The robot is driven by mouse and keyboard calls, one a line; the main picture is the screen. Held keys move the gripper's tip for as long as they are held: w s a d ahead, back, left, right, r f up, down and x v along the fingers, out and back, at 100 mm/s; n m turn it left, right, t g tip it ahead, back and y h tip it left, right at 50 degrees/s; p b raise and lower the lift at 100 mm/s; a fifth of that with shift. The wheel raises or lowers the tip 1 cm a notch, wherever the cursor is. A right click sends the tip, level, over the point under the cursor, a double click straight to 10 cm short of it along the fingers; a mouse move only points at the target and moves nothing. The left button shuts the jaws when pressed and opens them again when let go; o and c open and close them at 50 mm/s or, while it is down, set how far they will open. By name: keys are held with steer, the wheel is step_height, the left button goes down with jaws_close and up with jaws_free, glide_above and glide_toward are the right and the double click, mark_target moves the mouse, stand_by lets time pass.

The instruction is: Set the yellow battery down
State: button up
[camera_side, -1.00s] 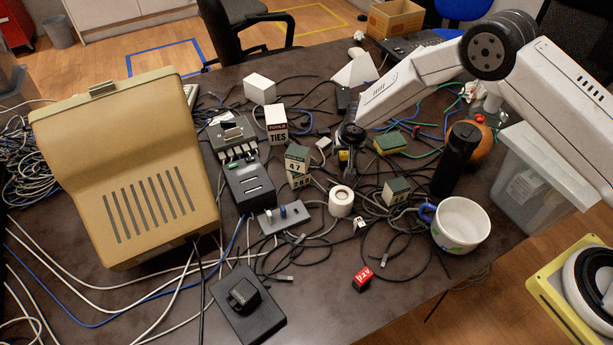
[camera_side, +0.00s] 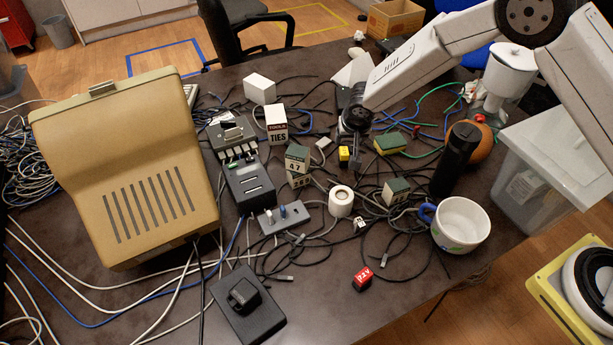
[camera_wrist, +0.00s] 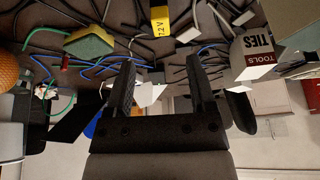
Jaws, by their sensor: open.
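The yellow battery (camera_side: 344,154) stands among dark cables near the middle of the table. In the wrist view the yellow battery (camera_wrist: 160,21) shows at the top middle, marked 7.2V, beyond the fingertips and outside the jaws. My gripper (camera_side: 354,136) is just above and slightly right of the battery in the side view. Its two black fingers (camera_wrist: 158,72) are spread apart with nothing between them. The battery's underside is hard to see.
A yellow-green sponge (camera_side: 389,144) lies to the right of the battery. A white TIES box (camera_side: 277,124) stands to the left, and boxes marked 47 (camera_side: 297,159) are nearby. A black cylinder (camera_side: 455,160) and white mug (camera_side: 461,224) stand to the right. Cables cover most of the table between.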

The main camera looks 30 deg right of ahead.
stand_by(0.4)
steer(key=s+d+r+n, duration=0.1)
steer(key=s+d+r, duration=0.2)
steer(key=s, duration=0.5)
steer(key=s+d+r+n+g+y, duration=0.1)
steer(key=s+d+r+n, duration=0.1)
steer(key=s+r, duration=0.4)
steer(key=s+d+r+n, duration=0.1)
steer(key=s+d+r, duration=0.3)
steer(key=s, duration=0.8)
steer(key=shift+s+d+r+n+y, duration=0.15)
steer(key=shift+d+r+n+y, duration=0.15)
steer(key=shift+r, duration=0.1)
